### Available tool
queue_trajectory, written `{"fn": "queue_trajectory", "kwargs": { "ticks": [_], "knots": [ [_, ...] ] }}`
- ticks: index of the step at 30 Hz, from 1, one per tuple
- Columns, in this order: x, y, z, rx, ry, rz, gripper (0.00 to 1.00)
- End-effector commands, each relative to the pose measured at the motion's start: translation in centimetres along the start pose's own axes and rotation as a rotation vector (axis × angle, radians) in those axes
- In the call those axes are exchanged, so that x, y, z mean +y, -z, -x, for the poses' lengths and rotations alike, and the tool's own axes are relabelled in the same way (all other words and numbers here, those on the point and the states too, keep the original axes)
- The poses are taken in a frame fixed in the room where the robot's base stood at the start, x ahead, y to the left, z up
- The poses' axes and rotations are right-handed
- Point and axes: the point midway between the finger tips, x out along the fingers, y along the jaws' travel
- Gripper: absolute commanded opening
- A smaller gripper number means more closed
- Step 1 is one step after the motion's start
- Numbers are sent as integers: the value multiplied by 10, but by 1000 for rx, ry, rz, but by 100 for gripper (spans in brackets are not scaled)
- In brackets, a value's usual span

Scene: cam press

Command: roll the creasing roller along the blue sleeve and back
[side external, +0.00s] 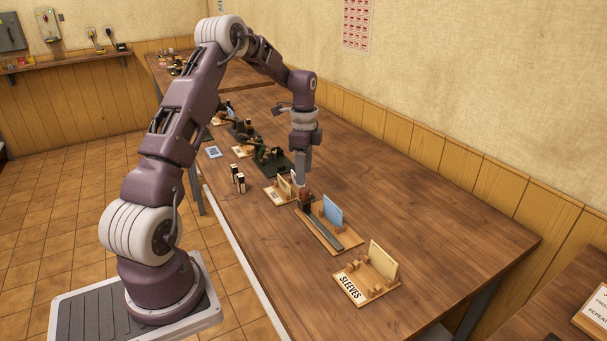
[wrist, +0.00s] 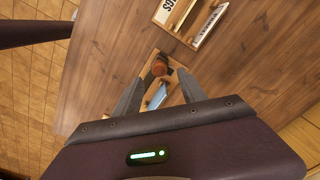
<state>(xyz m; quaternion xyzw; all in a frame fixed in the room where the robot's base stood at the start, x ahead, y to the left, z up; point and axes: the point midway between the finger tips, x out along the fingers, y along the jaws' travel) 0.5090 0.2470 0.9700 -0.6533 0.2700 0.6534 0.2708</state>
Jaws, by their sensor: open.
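The blue sleeve (side external: 333,211) stands upright on a wooden board (side external: 321,240) with a grey strip along it. It also shows in the wrist view (wrist: 157,97), between my fingers. The creasing roller (side external: 305,200), with a reddish-brown body, stands at the far end of that board. In the wrist view the roller (wrist: 158,69) lies just beyond the fingertips. My gripper (side external: 302,183) is open and empty, pointing down above the roller's end of the board. It also spans the board in the wrist view (wrist: 160,80). Whether a fingertip touches the roller cannot be told.
A tray labelled SLEEVES (side external: 349,288) with a cream sleeve (side external: 383,260) stands at the near end. Another small labelled tray (side external: 275,196) stands just beyond the roller. Farther back are small dark-and-white items (side external: 238,180) and a green press (side external: 270,157). The table's right side is clear.

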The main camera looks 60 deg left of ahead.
Motion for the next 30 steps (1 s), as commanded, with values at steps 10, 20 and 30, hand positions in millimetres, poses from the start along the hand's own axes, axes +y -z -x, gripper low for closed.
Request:
{"fn": "queue_trajectory", "kwargs": {
  "ticks": [10,20,30],
  "knots": [
    [2,2,-50,1,-4,-1,49],
    [1,1,-72,0,-1,0,49],
    [1,1,-71,0,-1,0,2]
  ]
}}
